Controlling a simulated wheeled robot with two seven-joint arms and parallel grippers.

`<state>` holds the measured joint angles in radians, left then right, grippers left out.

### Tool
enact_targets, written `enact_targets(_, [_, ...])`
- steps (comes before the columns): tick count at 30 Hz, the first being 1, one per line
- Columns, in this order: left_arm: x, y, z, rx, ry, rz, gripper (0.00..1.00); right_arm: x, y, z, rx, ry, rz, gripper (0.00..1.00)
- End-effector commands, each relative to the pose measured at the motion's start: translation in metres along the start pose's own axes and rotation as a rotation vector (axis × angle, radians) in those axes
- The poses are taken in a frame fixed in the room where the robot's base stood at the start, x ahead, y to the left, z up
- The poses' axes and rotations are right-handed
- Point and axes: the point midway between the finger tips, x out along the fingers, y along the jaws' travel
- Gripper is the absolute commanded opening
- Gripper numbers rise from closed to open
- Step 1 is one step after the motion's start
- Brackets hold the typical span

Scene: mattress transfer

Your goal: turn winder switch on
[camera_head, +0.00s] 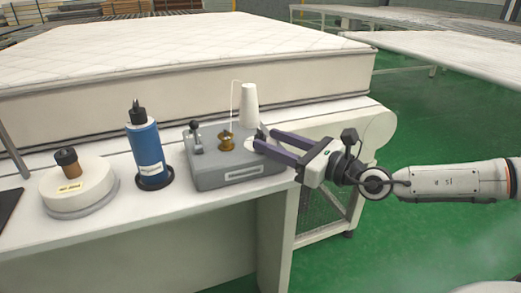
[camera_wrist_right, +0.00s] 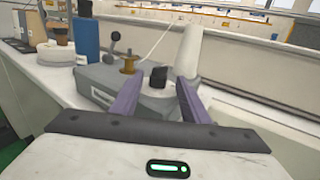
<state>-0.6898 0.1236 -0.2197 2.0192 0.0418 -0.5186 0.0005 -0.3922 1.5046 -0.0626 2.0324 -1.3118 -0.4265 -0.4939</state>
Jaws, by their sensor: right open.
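The winder (camera_head: 235,175) is a grey box on the white table, with a label on its front. A lever with a dark ball top (camera_head: 196,126) stands at its left, a brass spool part (camera_head: 226,140) at its middle and a white cone (camera_head: 249,104) at its back right. My right gripper (camera_head: 261,140) reaches in from the right over the winder's right end, open. In the right wrist view a black knob (camera_wrist_right: 158,77) on a pale round base shows between its two purple fingers; contact cannot be told. My left gripper is out of view.
A blue bottle (camera_head: 145,147) and a white round container (camera_head: 78,190) stand left of the winder on the white table (camera_head: 130,235). A large white mattress (camera_head: 190,55) lies behind. Green floor (camera_head: 430,125) is open at the right.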

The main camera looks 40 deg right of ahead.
Motion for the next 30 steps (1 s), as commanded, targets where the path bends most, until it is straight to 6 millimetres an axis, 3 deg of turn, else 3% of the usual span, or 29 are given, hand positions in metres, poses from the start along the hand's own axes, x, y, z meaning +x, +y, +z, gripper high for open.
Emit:
enact_targets(6, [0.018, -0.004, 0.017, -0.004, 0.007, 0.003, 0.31, 0.013, 0.003, -0.003, 0.003, -0.008, 0.009, 0.42])
enact_targets(13, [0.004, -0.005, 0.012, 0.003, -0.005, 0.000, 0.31, 0.023, -0.005, 0.004, 0.006, -0.004, -0.011, 0.42])
enact_targets(30, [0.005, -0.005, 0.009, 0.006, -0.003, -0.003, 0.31, 0.038, 0.003, 0.001, 0.002, -0.001, 0.008, 0.42])
